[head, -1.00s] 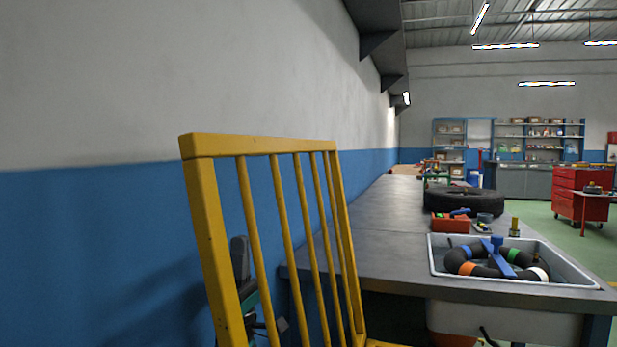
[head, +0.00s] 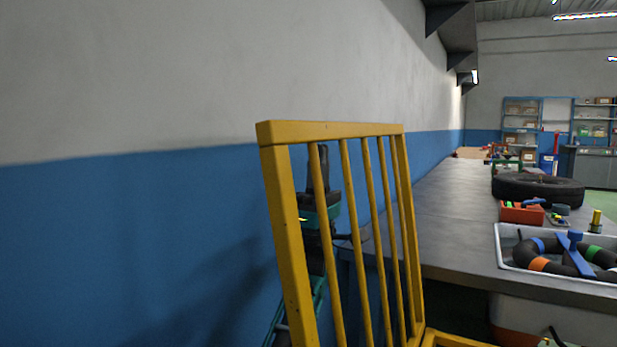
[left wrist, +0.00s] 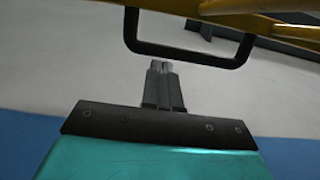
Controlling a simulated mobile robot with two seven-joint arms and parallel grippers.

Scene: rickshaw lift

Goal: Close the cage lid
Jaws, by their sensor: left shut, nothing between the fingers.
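The cage lid (head: 284,250) is a yellow barred frame standing upright, open, in the middle of the head view. Its yellow bars also cross the top of the left wrist view (left wrist: 240,12), with a black U-shaped handle (left wrist: 190,52) below them. My left gripper (head: 323,160) is behind the lid, seen between its bars, pointing up. In the left wrist view my left gripper (left wrist: 163,68) is shut and empty, its tips just short of the handle; I cannot tell whether they touch. My right gripper is not in view.
A grey workbench (head: 450,215) runs along the blue and white wall (head: 130,150). On it are a tyre (head: 538,190), a red-orange bin (head: 522,213) and a white tray (head: 505,262) with a black ring. Another yellow cage part (head: 455,341) shows at the bottom.

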